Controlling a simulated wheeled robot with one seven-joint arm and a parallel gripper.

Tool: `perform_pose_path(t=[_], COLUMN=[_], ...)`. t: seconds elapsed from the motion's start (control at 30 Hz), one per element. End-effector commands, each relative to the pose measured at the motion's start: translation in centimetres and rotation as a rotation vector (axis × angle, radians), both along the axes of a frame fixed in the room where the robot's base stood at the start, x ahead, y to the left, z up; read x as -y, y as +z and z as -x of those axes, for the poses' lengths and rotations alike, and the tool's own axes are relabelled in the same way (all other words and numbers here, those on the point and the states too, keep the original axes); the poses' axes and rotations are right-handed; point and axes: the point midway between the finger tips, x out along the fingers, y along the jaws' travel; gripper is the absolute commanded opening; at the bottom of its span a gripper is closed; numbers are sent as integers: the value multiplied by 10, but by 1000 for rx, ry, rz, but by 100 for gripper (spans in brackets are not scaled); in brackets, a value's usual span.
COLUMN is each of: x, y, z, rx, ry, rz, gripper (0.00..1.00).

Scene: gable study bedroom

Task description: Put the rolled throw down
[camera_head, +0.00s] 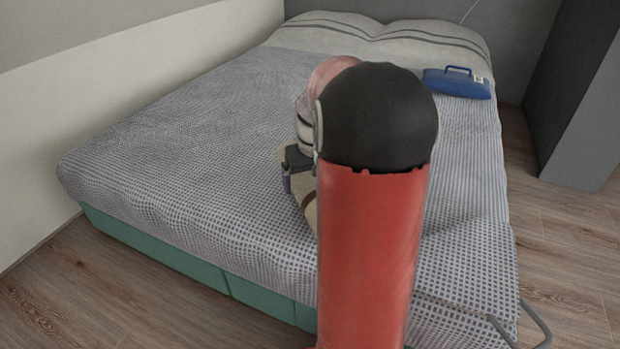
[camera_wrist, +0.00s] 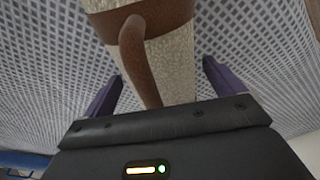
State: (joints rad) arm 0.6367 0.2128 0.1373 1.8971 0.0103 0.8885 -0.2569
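The rolled throw (camera_wrist: 172,62) is cream with brown bands and a brown strap handle (camera_wrist: 136,60). In the wrist view it lies ahead of my gripper (camera_wrist: 160,90), against the checked bedcover. The two purple fingers are spread apart, and the strap handle runs between them without visible contact on either finger. In the head view a small part of the throw (camera_head: 307,207) shows on the bed (camera_head: 190,150), beside and below my gripper (camera_head: 288,182). My red and black arm hides most of it there.
A blue case with a handle (camera_head: 455,84) lies on the bed near the pillows (camera_head: 400,38). The left half of the bedcover is clear. A dark grey wall block stands right of the bed. A grey metal tube frame shows at the bed's front right corner.

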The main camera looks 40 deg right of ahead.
Motion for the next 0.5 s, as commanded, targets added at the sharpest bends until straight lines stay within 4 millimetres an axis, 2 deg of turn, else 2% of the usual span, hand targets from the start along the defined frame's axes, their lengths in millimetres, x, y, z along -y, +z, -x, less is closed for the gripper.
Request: perform_pose_path(t=[0.17, 0.27, 0.37, 0.5], x=[0, 0, 0, -2], y=[1, 9, 24, 55], z=[0, 0, 2, 6], rx=[0, 2, 4, 4], ry=[0, 0, 0, 1], rz=[0, 1, 2, 3], gripper=[94, 94, 94, 94])
